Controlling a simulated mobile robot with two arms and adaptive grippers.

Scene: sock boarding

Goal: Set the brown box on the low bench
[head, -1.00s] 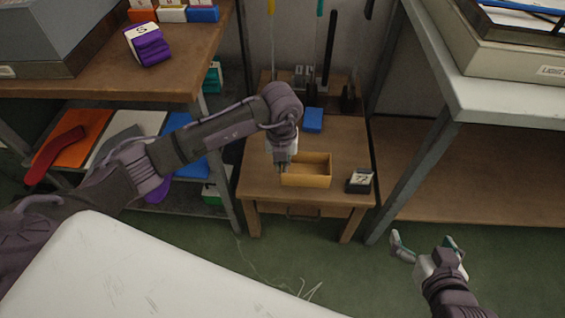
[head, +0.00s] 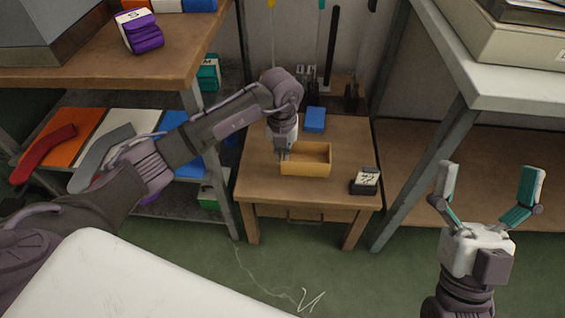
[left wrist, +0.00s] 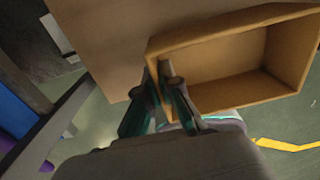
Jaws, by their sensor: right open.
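The brown box (head: 306,168) is an open, empty tray-like box. In the head view it shows over the top of the low wooden bench (head: 265,190). My left gripper (head: 284,156) reaches down to the box's left end. In the left wrist view the fingers (left wrist: 160,85) straddle one wall of the box (left wrist: 225,105), one inside and one outside, closed on it. Whether the box's underside touches the bench is hidden. My right gripper (head: 488,200) is open and empty, over the floor at the right, away from the bench.
A small black box with a white label (head: 366,180) and a blue block (head: 315,120) sit on the bench. A shelf with colored socks and boards (head: 90,135) stands left, a grey-topped table (head: 500,85) right. A pale surface (head: 110,270) is in front.

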